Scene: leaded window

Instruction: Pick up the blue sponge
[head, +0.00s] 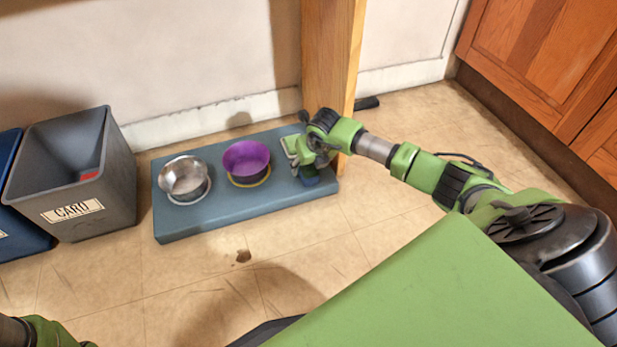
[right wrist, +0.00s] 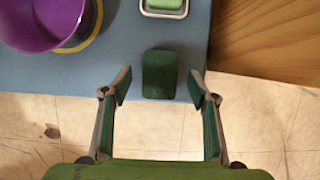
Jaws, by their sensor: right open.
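A small block (right wrist: 160,74), which looks dark green in the right wrist view, lies on the blue-grey mat near its front edge. In the head view a dark bluish piece of it (head: 309,180) shows under my right gripper (head: 303,164), which hides the rest. I take this to be the sponge. In the right wrist view my right gripper (right wrist: 160,90) is open, with one finger on each side of the block's near part and a gap to both sides. My left gripper is out of view; only a bit of my left arm shows at the lower left.
The mat (head: 220,222) also holds a purple bowl (head: 246,158) and a metal bowl (head: 183,177). A green bar in a white dish (right wrist: 165,5) lies behind the block. A wooden post (head: 327,60) stands close to my right gripper. A grey bin (head: 110,190) stands left.

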